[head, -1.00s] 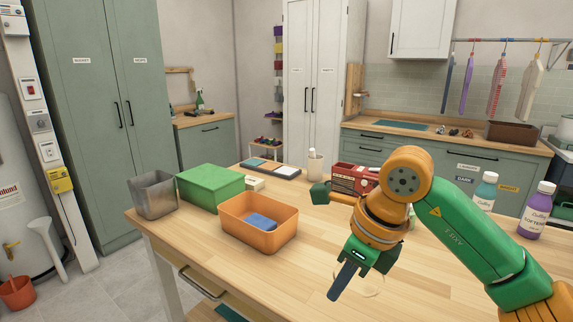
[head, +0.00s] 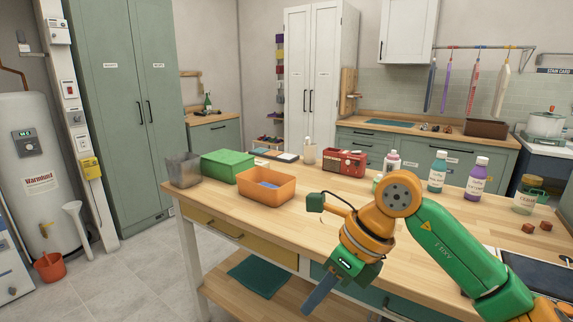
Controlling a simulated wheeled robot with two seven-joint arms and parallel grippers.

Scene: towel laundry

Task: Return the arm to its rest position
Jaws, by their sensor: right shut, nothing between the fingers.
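My right arm comes in from the lower right, green and orange. My right gripper (head: 322,296) points down and left, in front of the table's front edge as seen here. Its dark fingers are together with nothing between them. My left gripper is not in view.
A green box (head: 228,165) and a grey metal bin (head: 183,171) stand at the table's left end. A red radio-like box (head: 345,162), several bottles and a jar (head: 527,194) stand farther right. A lower shelf (head: 240,300) holds a dark green cloth (head: 259,273).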

